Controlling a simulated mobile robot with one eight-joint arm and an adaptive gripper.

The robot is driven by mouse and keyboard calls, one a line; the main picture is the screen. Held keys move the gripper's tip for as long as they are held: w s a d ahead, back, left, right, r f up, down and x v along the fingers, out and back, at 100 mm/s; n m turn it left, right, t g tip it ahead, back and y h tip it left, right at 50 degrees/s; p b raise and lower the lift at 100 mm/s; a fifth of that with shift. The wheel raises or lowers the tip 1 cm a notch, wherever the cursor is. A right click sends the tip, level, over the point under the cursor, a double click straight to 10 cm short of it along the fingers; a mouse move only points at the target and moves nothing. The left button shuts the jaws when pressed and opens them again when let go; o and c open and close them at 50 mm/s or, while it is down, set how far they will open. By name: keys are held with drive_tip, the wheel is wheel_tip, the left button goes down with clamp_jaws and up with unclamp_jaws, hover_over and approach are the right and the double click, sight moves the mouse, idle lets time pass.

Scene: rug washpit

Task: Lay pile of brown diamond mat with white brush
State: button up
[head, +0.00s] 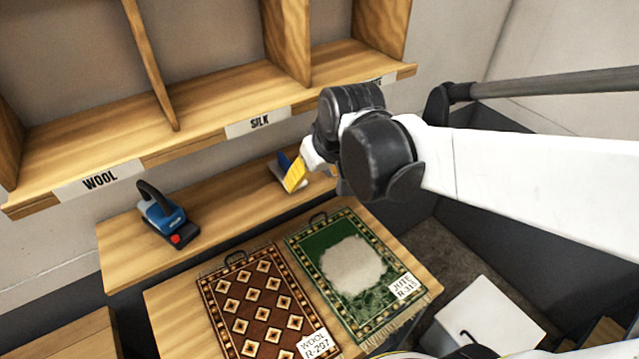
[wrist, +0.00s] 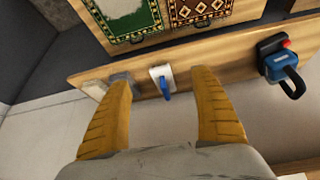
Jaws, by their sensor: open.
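The brown diamond mat (head: 262,304) lies flat on the wooden table, with a tag reading WOOL R-207. Its edge also shows at the top of the wrist view (wrist: 195,10). A white brush with a blue handle (wrist: 162,76) rests on the narrow ledge behind the table. In the head view the brush (head: 283,161) is partly hidden by my gripper. My gripper (wrist: 161,77) is open and empty, above the ledge. In the wrist view the brush appears between its two yellow fingers, beyond them and apparently not touched.
A green mat (head: 310,255) with a pale patch, tagged JUTE R-315, lies right of the brown mat. A blue tool with a red button (head: 162,215) stands on the ledge. A grey item (wrist: 122,77) is beside the brush. Labelled cubbies (head: 205,105) overhang the ledge.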

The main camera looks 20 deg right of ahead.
drive_tip(key=s+r+m+t, duration=0.1)
drive_tip(key=s, duration=1.1)
drive_tip(key=shift+r+t, duration=0.25)
drive_tip(key=shift+t, duration=0.05)
drive_tip(key=shift+w+f, duration=0.1)
wheel_tip(320, 180, down, 20)
drive_tip(key=b, duration=2)
drive_tip(key=shift+f, duration=0.1)
